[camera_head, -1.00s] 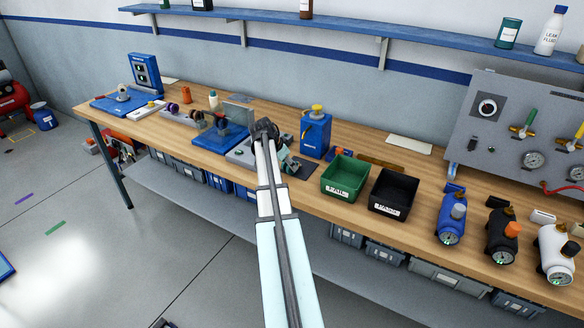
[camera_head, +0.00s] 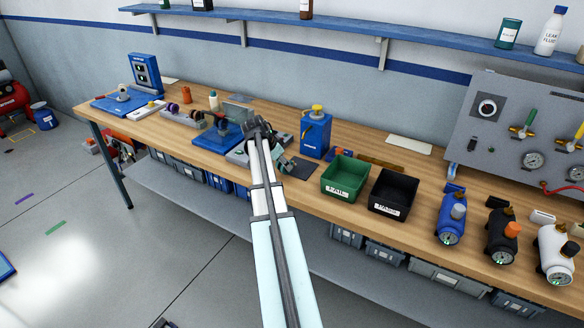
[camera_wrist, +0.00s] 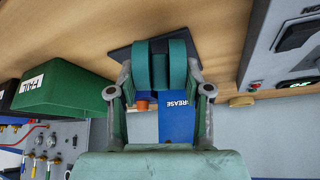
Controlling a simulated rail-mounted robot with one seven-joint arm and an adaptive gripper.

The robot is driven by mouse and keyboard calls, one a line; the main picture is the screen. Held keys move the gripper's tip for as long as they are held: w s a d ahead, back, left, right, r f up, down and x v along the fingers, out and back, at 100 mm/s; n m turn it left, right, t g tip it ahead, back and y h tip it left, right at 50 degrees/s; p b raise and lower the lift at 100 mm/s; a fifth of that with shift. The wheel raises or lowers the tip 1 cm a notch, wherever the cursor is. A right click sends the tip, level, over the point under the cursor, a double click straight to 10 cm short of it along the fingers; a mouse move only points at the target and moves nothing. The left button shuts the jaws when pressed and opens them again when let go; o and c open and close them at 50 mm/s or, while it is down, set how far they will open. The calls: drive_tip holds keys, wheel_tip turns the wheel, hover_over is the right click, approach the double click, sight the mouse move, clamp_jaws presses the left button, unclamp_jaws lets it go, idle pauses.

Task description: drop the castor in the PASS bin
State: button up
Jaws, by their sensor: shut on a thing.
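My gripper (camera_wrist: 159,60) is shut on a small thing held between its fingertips. In the head view the gripper (camera_head: 284,160) is partly hidden behind my arm, above the bench near a dark mat (camera_head: 300,168). The PASS bin (camera_head: 389,206) is black and open, to the right of the gripper. The green FAIL bin (camera_head: 345,190) stands between them, and it also shows at the left of the wrist view (camera_wrist: 65,92).
The blue grease dispenser (camera_head: 315,138) stands on the bench just behind and right of my gripper. A blue fixture (camera_head: 218,138) is to the left. Blue, black and white gauge units (camera_head: 452,218) stand right of the bins. The bench's front edge runs below the bins.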

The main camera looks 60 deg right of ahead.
drive_tip(key=shift+a+r, duration=0.1)
idle(0.3)
drive_tip(key=shift+w+a+r, duration=0.3)
drive_tip(key=shift+a+r, duration=0.2)
drive_tip(key=shift+a, duration=0.3)
drive_tip(key=shift+w+a+r, duration=0.25)
drive_tip(key=shift+a+r, duration=0.25)
drive_tip(key=shift+a, duration=0.3)
drive_tip(key=shift+w, duration=0.1)
